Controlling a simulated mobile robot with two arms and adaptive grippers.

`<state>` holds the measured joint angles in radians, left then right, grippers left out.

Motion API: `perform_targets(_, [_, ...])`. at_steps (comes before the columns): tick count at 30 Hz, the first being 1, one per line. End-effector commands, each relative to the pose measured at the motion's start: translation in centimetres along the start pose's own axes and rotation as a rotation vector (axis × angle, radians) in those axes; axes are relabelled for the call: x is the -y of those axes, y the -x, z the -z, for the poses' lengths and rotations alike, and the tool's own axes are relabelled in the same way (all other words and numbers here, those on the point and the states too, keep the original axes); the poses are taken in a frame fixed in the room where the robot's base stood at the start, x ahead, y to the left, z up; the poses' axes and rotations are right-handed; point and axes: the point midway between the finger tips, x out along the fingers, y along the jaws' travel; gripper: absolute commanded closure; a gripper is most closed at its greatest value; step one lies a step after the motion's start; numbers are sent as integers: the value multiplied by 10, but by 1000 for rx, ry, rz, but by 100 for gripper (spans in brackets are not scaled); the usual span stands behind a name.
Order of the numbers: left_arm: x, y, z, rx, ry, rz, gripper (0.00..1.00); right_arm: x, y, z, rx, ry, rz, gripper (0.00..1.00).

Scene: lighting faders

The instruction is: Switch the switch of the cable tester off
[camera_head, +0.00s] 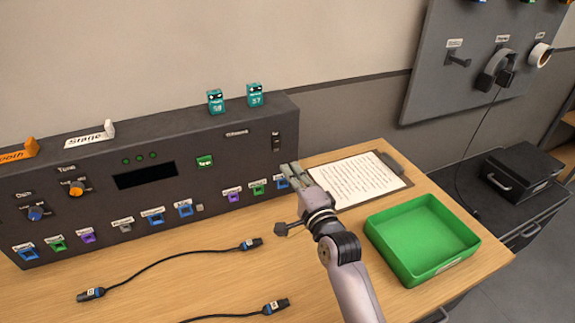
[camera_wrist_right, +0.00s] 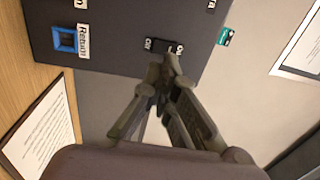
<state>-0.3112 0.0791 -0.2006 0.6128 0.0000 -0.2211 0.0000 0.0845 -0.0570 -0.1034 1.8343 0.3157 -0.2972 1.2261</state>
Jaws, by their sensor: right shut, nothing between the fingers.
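The cable tester (camera_head: 110,160) is a long dark box at the back of the table, with knobs, a small display and rows of coloured ports on its front. Its switch (camera_head: 276,141) is a small black rocker near the right end of that front. In the right wrist view the switch (camera_wrist_right: 160,46) lies between white labels, one reading ON, partly hidden by my fingertips. My right gripper (camera_head: 291,174) is shut and empty, just below the switch in the head view; it shows in the wrist view too (camera_wrist_right: 172,62). I cannot tell whether it touches the switch. My left gripper is out of view.
A green tray (camera_head: 425,235) and a clipboard with paper (camera_head: 358,180) are on the table to the right. Cables (camera_head: 170,262) lie in front of the tester. Two teal blocks (camera_head: 254,95) stand on its top. A pegboard (camera_head: 490,60) hangs on the wall.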

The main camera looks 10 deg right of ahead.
Motion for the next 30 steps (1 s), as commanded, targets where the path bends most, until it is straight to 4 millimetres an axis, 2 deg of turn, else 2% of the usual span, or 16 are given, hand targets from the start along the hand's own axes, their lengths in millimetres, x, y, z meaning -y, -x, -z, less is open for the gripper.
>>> perform_targets(3, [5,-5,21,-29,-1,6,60,-2,22,0,-1,0,-1,100])
perform_targets(5, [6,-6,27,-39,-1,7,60,-2,31,0,0,0,-1,100])
perform_targets(10, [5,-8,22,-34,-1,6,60,-1,48,0,0,0,-1,100])
perform_targets(18, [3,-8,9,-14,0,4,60,0,52,0,0,1,0,100])
perform_targets(30, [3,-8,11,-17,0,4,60,0,52,0,0,0,0,100])
